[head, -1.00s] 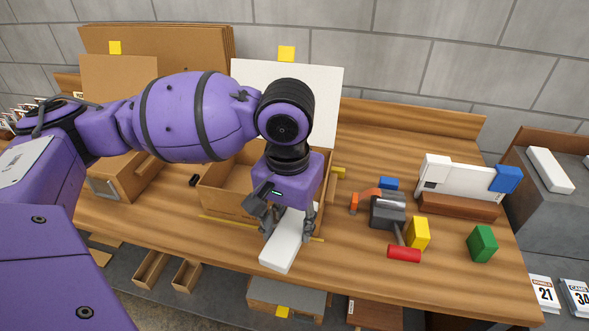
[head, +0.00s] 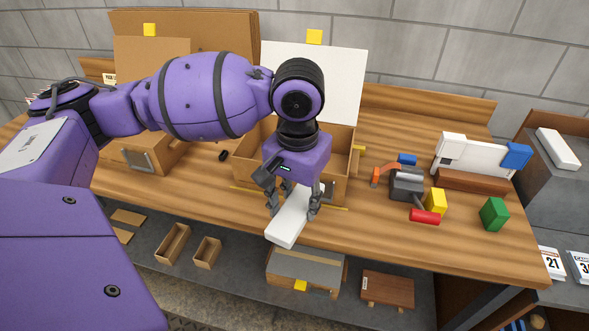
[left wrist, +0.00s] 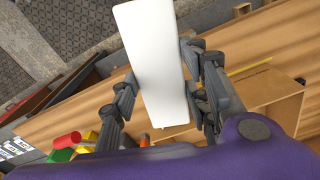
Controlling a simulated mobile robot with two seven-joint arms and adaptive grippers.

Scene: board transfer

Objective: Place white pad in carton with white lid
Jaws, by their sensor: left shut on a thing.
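The white pad (head: 289,229) is a long flat white block. My left gripper (head: 294,205) is shut on it, with one finger on each long side, at the front of the carton. The pad also fills the middle of the left wrist view (left wrist: 150,60), between the two fingers (left wrist: 160,88). The carton (head: 341,165) is an open brown box with its white lid (head: 335,80) standing upright behind it. My arm and gripper hide much of the carton's inside. My right gripper is not in view.
A brown carton (head: 150,158) with a brown lid stands left. Right of the open carton are a grey clamp-like tool (head: 406,184), a red cylinder (head: 425,216), a yellow block (head: 436,201) and a green block (head: 494,214). A wooden stand (head: 470,181) holds a white panel.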

